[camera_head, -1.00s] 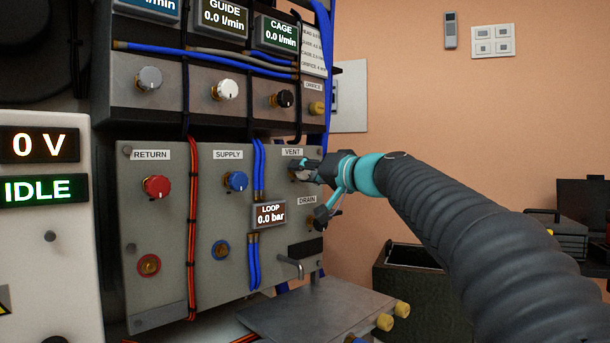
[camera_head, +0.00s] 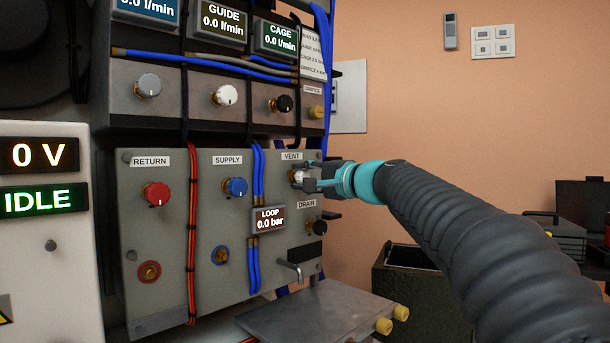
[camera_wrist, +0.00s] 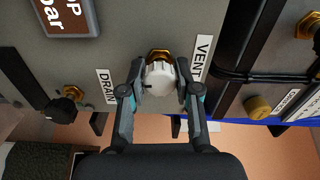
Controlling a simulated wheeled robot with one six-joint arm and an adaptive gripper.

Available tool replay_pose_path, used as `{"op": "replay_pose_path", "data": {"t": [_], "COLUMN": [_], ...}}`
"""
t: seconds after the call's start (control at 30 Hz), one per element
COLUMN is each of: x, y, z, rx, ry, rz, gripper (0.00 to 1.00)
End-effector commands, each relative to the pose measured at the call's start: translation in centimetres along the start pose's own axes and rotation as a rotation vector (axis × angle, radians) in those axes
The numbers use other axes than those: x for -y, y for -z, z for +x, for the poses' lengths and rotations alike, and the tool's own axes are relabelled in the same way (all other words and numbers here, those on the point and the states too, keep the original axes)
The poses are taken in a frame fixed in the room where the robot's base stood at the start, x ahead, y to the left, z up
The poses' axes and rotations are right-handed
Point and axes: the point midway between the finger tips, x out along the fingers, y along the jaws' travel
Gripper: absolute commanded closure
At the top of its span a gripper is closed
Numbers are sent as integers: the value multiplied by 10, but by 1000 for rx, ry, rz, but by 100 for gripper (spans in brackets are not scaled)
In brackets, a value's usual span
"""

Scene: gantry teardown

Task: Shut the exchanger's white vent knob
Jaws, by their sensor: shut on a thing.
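The white vent knob (camera_wrist: 159,80) sits on its brass stem beside the VENT label in the wrist view. My gripper (camera_wrist: 160,92) has one finger on each side of the knob and is shut on it. In the head view the white knob (camera_head: 297,176) shows just left of my gripper (camera_head: 309,181), partly hidden by the fingers. A small dark mark shows on the knob's left side in the wrist view. The exchanger panel (camera_head: 190,265) is grey, and its LOOP display (camera_head: 269,219) reads 0.0 bar.
A black drain knob (camera_head: 317,228) is just below the vent knob. A blue supply knob (camera_head: 236,187) and a red return knob (camera_head: 156,193) are to the left. Blue hoses (camera_head: 253,268) run down the panel. A grey plate (camera_head: 315,318) juts out below.

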Motion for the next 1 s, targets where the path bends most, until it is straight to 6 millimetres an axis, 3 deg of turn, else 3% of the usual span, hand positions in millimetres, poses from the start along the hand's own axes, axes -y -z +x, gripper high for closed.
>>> {"op": "replay_pose_path", "data": {"t": [0.77, 0.8, 0.87, 1.0], "x": [-2, -2, -2, -1], "y": [0, 0, 0, 0], "z": [0, 0, 0, 0], "rx": [2, 2, 2, 1], "ry": [-2, -2, -2, -1], "rz": [95, 95, 95, 94], "gripper": [100, 58, 43, 43]}}
